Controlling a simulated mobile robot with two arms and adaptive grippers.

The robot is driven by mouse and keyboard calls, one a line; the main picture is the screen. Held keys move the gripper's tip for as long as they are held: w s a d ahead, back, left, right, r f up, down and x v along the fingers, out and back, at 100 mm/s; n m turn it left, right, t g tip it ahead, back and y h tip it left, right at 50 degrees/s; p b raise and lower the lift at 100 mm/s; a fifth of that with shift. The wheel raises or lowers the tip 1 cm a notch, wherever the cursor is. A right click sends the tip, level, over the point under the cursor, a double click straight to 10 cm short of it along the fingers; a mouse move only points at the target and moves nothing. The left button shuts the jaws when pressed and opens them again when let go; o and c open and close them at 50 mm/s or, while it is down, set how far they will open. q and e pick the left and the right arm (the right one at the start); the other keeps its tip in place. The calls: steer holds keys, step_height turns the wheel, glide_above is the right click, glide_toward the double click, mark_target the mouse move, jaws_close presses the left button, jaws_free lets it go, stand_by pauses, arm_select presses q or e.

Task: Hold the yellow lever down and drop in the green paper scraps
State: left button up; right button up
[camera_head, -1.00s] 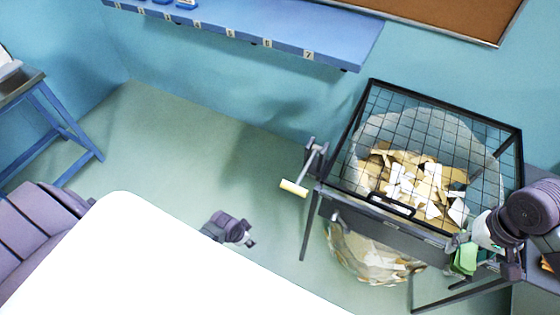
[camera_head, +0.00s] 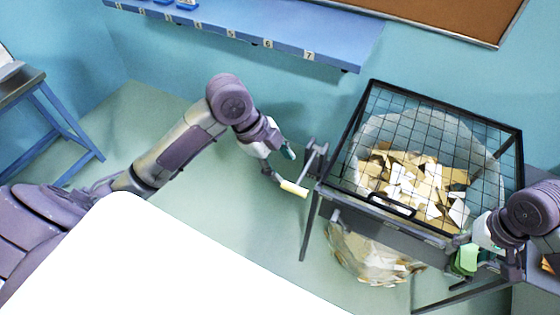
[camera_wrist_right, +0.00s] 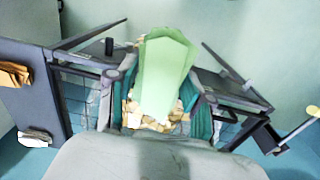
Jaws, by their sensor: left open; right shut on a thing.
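The yellow lever (camera_head: 293,188) sticks out from the left side of a black-framed bin stand (camera_head: 345,195); its yellow end also shows at the right edge of the right wrist view (camera_wrist_right: 313,110). My left gripper (camera_head: 280,164) is open just above and left of the yellow end; I cannot tell whether they touch. My right gripper (camera_head: 466,258) is shut on the green paper scraps (camera_head: 466,261), at the stand's front right corner. In the right wrist view, the green paper (camera_wrist_right: 163,75) stands between my fingers. A black mesh lid (camera_head: 425,120) spans the stand's top.
A clear bag (camera_head: 365,262) with brown and white scraps (camera_head: 415,185) hangs inside the stand. A grey table (camera_head: 540,290) with brown paper stands at the right. A blue numbered shelf (camera_head: 270,30) is on the wall. The floor left of the stand is clear.

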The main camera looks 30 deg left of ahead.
mark_target(301, 191)
arm_select(q)
steer(key=x, duration=1.1)
steer(key=shift+d+f, duration=0.25)
steer(key=shift+f, duration=0.1)
